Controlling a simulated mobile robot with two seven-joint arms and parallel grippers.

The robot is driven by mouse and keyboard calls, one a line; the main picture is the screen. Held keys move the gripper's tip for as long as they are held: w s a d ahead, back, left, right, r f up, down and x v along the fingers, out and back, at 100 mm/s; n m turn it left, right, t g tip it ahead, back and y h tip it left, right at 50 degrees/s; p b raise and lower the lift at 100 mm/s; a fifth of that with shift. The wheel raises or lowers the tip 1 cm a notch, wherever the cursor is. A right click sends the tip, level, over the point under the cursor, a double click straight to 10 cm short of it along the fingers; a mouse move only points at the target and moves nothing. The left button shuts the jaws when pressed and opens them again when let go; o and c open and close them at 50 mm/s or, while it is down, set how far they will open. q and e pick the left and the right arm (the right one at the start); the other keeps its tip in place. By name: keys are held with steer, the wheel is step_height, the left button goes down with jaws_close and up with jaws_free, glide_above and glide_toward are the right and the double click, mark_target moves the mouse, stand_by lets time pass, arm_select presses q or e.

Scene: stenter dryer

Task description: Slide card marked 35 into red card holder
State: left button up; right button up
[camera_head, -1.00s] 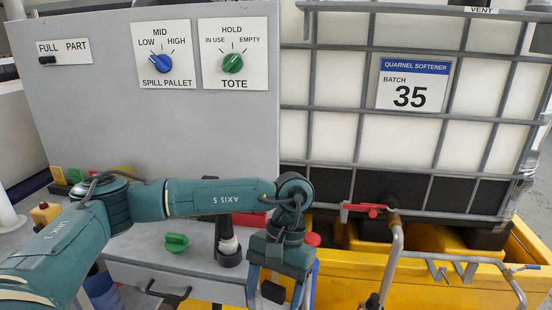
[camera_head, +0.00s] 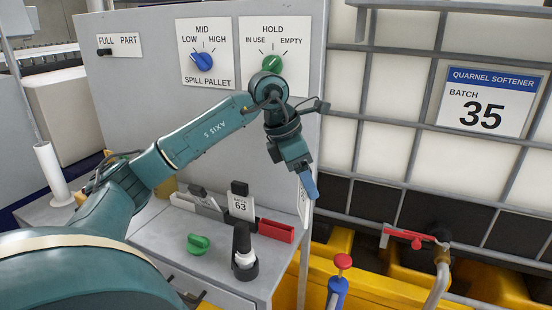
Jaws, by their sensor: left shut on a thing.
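My left gripper (camera_head: 307,187) hangs at the right edge of the grey panel, its blue finger showing. It is shut on a narrow white card (camera_head: 302,206), seen nearly edge-on below and beside the finger. The card's print is too small to read. The red card holder (camera_head: 276,231) lies on the grey bench top, below and left of the gripper and apart from it. A card marked 63 (camera_head: 240,206) stands upright on the bench, left of and behind the red holder. My right gripper is not in view.
A caged tote (camera_head: 400,150) with a batch 35 sign (camera_head: 487,101) is at the right. A red valve handle (camera_head: 409,236) and red-topped blue handle (camera_head: 338,286) stand nearby.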

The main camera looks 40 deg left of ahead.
arm_select(q)
steer(key=a+n+y, duration=0.4)
steer(key=a+n, duration=0.3)
steer(key=n, duration=0.4)
steer(key=shift+a+r+n+t+p, duration=0.2)
steer(key=shift+a+n+t+p, duration=0.1)
steer(key=shift+a+t+p, duration=0.1)
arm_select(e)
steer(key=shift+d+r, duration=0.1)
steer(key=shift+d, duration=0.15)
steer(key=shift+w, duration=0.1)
arm_select(q)
step_height(320, 180, down, 6)
steer(key=b, duration=0.4)
steer(key=shift+r+b, duration=0.1)
steer(key=shift+b, duration=0.3)
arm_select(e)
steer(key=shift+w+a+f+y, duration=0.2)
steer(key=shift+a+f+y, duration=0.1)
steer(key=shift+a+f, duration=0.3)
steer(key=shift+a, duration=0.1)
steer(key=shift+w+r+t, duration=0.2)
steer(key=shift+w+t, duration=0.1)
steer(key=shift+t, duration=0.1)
